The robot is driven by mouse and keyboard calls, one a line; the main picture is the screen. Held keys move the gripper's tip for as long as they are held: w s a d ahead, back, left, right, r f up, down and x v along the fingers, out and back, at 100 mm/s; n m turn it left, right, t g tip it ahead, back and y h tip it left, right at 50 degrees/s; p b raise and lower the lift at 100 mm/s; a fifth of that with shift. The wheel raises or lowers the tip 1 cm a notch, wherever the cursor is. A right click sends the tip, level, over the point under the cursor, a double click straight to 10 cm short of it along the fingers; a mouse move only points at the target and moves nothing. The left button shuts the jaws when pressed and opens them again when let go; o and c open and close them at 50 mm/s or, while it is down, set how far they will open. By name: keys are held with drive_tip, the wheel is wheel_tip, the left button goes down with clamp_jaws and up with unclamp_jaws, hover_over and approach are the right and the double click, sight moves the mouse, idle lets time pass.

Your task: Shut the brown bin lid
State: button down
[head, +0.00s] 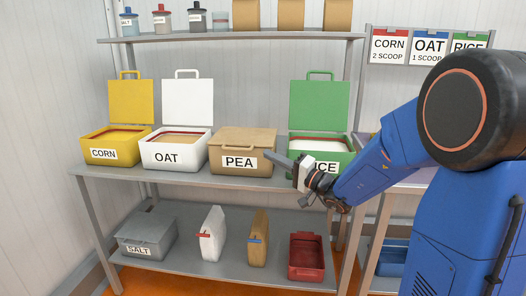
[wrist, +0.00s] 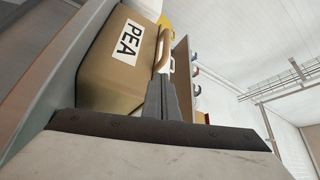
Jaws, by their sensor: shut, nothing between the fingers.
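The brown bin (head: 232,163) labelled PEA stands on the middle shelf between the white OAT bin and the green RICE bin. Its brown lid (head: 244,135) lies flat over the top, down on the bin, with no raised panel behind it. It also shows in the wrist view, where the brown bin (wrist: 115,75) and its handle (wrist: 162,50) appear sideways. My gripper (head: 270,156) is shut and empty, its fingers pointing left at the right side of the brown bin, in front of the green bin. In the wrist view the closed fingers (wrist: 162,90) lie close to the handle; contact cannot be told.
The yellow CORN bin (head: 115,148), white OAT bin (head: 177,150) and green RICE bin (head: 338,163) stand with lids raised. An upper shelf (head: 235,35) holds jars and brown bags. The lower shelf (head: 220,264) holds a grey SALT bin (head: 147,235), two bags and a red bin (head: 306,257).

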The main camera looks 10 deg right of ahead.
drive_tip(key=r+v, duration=0.1)
drive_tip(key=v, duration=1.1)
drive_tip(key=s+a+f+n+g+h, duration=0.1)
drive_tip(key=s+a+f+n+g, duration=0.25)
drive_tip(key=s+a+g, duration=0.5)
drive_tip(key=s+a+f+n+g, duration=0.2)
drive_tip(key=s+a+f+g, duration=0.25)
drive_tip(key=s, duration=0.65)
drive_tip(key=s+d+f+h, duration=0.3)
drive_tip(key=s+f+h, duration=0.25)
drive_tip(key=s, duration=0.25)
drive_tip(key=s+d+r+t+h, duration=0.2)
drive_tip(key=d+h, duration=0.5)
drive_tip(key=d, duration=0.3)
drive_tip(key=shift+d, duration=0.4)
drive_tip(key=shift+s, duration=0.1)
